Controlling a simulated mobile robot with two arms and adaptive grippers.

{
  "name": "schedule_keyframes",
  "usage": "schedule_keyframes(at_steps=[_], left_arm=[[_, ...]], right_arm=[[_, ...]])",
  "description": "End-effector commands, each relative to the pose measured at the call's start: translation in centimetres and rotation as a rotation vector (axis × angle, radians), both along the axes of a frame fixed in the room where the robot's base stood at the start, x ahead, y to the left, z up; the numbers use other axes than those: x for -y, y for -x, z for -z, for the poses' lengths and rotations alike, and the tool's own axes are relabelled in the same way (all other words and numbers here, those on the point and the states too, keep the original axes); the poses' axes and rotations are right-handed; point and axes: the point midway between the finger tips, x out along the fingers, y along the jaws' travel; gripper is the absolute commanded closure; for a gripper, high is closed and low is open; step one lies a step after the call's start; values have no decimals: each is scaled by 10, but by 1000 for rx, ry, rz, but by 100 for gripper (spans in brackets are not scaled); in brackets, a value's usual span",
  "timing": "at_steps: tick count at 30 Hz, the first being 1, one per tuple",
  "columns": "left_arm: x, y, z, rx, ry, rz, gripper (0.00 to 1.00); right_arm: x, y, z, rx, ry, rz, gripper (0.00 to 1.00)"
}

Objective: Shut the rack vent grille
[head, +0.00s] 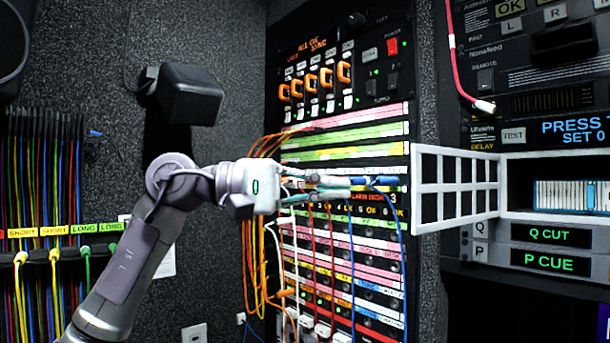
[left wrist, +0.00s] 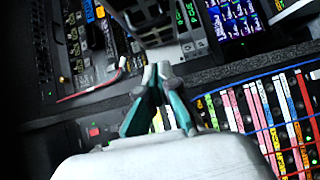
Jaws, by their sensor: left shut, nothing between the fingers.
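The rack vent grille (head: 455,188) is a white lattice panel in the head view. It stands open, swung out to the left from the side of a white-framed opening (head: 517,187) in the right rack. My left gripper (head: 346,187) is shut and empty, with its grey and teal fingers pointing right, left of the grille in the picture and apart from it. The shut left fingertips (left wrist: 157,72) also show in the left wrist view. A dark, slotted shape lies beyond them there; I cannot tell whether it is the grille. My right gripper is not in view.
A patch bay (head: 345,152) with coloured strips and hanging cables stands behind my left gripper. A pink cable (head: 456,50) hangs above the grille. White-spined items (head: 570,195) show inside the opening. Coloured cables hang at far left.

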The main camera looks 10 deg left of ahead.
Motion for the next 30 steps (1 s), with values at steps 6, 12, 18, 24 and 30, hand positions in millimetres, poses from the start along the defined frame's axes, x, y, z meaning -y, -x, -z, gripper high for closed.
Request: schedule_keyframes(at_steps=[6, 12, 18, 24, 30], left_arm=[[43, -6, -3, 0, -1, 4, 100], [64, 6, 0, 0, 1, 2, 100], [70, 10, 2, -2, 1, 1, 100], [70, 10, 2, -2, 1, 1, 100], [71, 9, 2, 0, 1, -9, 100]], right_arm=[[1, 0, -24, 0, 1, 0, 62], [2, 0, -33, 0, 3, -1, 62], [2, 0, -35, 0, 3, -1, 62], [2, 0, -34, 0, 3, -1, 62], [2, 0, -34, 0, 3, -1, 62]])
